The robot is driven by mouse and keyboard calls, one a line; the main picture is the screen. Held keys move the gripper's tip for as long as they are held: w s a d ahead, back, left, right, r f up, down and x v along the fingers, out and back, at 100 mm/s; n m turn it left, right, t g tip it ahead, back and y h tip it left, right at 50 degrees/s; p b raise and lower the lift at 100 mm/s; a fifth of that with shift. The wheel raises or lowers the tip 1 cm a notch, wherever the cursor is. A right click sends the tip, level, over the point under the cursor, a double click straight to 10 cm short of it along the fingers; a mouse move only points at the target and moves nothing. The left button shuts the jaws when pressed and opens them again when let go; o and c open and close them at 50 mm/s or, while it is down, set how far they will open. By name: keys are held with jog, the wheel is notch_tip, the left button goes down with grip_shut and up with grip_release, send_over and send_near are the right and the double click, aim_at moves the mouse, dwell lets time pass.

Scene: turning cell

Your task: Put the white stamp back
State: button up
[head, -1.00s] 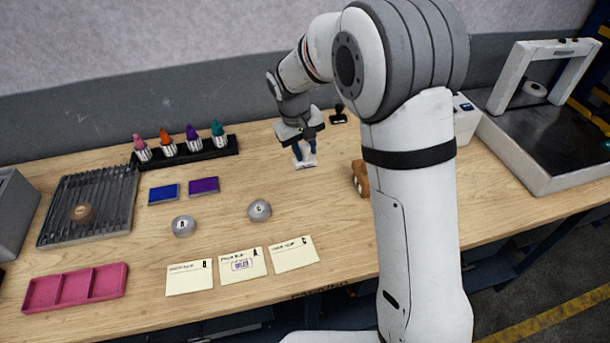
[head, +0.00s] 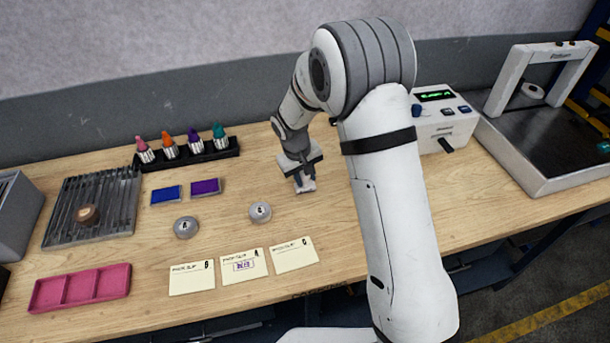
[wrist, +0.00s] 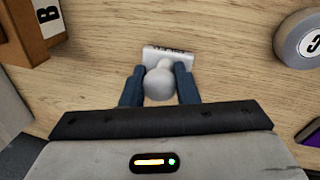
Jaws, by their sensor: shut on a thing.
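The white stamp (wrist: 161,80) has a round white knob and a pale rectangular base with lettering along its edge. My gripper (wrist: 158,88) is shut on it, with one blue finger on each side of the knob. In the head view my gripper (head: 304,183) is low over the middle of the table, with the stamp's pale base (head: 307,188) below its fingers. I cannot tell whether the base touches the wood.
A wooden block labelled B (wrist: 30,25) and a grey disc marked C (wrist: 300,40) flank the stamp. Ink pads (head: 205,187), paper slips (head: 243,266), a pink tray (head: 80,288), a slatted rack (head: 95,205) and a bottle rack (head: 190,157) lie left. A display box (head: 440,120) stands right.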

aim_at(298, 187)
jog(key=o, duration=0.8)
notch_tip(298, 187, up, 11)
jog(key=a+b, duration=0.2)
jog(key=s+d+r+m, duration=0.1)
jog(key=s+d+r, duration=0.4)
jog(key=d+r, duration=0.1)
jog(key=s+d+r+m, duration=0.1)
jog(key=s+d, duration=0.3)
jog(key=s, duration=0.3)
jog(key=s+d+r+m+t+y, duration=0.1)
jog(key=s+d+m, duration=0.1)
jog(key=s+d, duration=0.2)
jog(key=s+d+r+m+t+y, duration=0.1)
jog(key=s+d, duration=0.3)
jog(key=s, duration=0.6)
jog(key=shift+s+d+r, duration=0.2)
jog(key=shift+s+r, duration=0.2)
